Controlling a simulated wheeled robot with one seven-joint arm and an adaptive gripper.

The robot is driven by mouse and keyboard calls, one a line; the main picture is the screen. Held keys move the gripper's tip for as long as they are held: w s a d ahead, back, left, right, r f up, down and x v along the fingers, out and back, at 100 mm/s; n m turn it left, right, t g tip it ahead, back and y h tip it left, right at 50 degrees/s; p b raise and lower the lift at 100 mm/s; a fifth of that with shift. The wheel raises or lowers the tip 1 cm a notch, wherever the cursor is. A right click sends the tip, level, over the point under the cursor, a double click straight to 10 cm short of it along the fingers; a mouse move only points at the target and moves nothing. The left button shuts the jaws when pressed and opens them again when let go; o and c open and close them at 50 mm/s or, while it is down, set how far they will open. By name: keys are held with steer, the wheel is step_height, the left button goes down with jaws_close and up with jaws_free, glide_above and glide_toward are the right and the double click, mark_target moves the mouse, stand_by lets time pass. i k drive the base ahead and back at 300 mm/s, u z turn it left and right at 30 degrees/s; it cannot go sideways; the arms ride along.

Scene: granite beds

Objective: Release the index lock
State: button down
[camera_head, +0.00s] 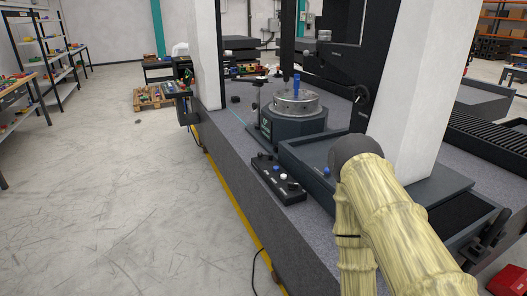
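No part is clearly recognisable as the index lock. A round silver indexing table (283,106) sits on a dark base (285,128) on the granite bed, with an upright blue part (296,84) on top. A small dark upright fitting with a knob stands at its left. A black control box (279,181) with several knobs lies at the bed's front edge. A small blue knob (326,170) shows on the dark slide beside my arm. My arm, in a yellowish sleeve, rises at the lower right. My gripper is out of view.
A pendant box (177,90) hangs at the bed's far left. The floor (120,200) left of the bed is clear. A red box (508,281) lies lower right.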

mark_target(259, 154)
steer(key=u, duration=0.3)
steer(key=i, duration=1.4)
steer(key=z, duration=0.4)
